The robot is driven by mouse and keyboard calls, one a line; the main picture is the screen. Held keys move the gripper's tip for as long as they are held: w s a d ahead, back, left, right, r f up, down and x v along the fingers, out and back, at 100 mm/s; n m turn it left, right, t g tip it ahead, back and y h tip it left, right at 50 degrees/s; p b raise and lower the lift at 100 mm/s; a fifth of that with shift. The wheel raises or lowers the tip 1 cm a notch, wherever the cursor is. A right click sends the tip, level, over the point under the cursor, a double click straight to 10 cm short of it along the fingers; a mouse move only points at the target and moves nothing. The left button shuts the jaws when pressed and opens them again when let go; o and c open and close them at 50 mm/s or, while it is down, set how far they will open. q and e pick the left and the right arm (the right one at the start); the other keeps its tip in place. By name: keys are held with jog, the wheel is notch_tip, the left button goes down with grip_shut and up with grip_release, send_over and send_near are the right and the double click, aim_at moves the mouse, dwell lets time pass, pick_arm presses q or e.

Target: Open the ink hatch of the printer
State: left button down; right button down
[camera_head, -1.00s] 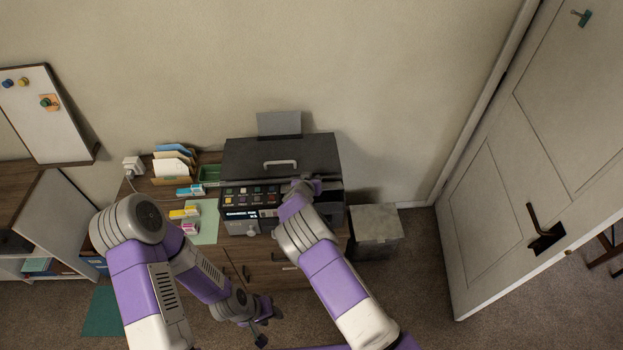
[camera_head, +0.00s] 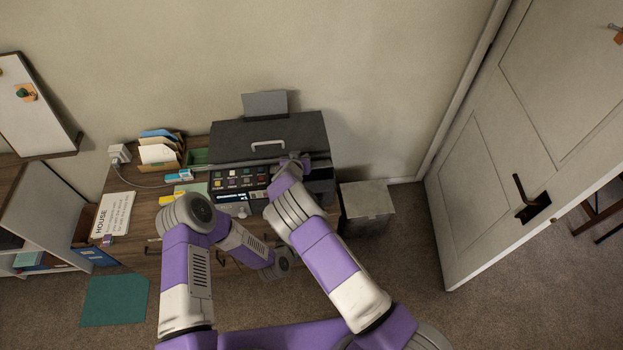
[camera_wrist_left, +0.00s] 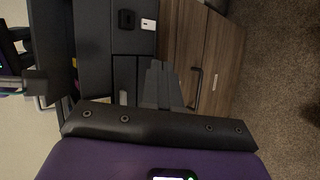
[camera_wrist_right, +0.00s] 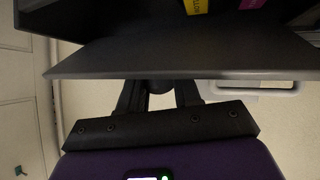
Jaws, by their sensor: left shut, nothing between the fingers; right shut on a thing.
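The dark printer (camera_head: 300,127) stands on the wooden cabinet, its top lid shut with a pale handle (camera_head: 268,145). Its front control panel (camera_head: 240,178) faces me. My right gripper (camera_head: 293,164) is at the printer's front right. In the right wrist view, my right gripper (camera_wrist_right: 160,92) is shut on a dark flat panel (camera_wrist_right: 170,58), which looks like the ink hatch. Beyond its edge, yellow (camera_wrist_right: 196,6) and magenta (camera_wrist_right: 252,4) labels show inside. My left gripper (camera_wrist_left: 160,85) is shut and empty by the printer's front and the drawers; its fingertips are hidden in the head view.
A grey bin (camera_head: 367,205) stands right of the cabinet. A paper sorter (camera_head: 158,152), a green tray (camera_head: 197,157) and a HOUSE sign (camera_head: 113,215) are on the left. A door (camera_head: 500,170) stands at the right. Wooden drawers (camera_wrist_left: 215,60) lie below the printer.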

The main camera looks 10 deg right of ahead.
jog(key=shift+r, duration=0.1)
pick_arm(q)
jog(key=w+d+r+n+t+y, duration=0.25)
jog(key=n+t, duration=0.25)
jog(key=n, duration=0.6)
jog(key=w+d+r+n+t+y, duration=0.15)
jog(key=d+n+t, duration=0.3)
jog(key=n, duration=0.55)
pick_arm(e)
jog(key=shift+w, duration=0.1)
pick_arm(q)
jog(key=shift+n+t+y, duration=0.3)
jog(key=shift+t+y, duration=0.25)
jog(key=shift+y, duration=0.05)
jog(key=w+r, duration=0.1)
jog(key=w, duration=0.3)
jog(key=w+r, duration=0.1)
jog(key=w, duration=0.2)
jog(key=w+r, duration=0.1)
jog(key=w, duration=0.3)
jog(key=shift+w+a+r, duration=0.2)
jog(key=shift+w+a, duration=0.05)
jog(key=shift+w, duration=0.05)
jog(key=shift+w+r, duration=0.35)
jog(key=shift+r, duration=0.1)
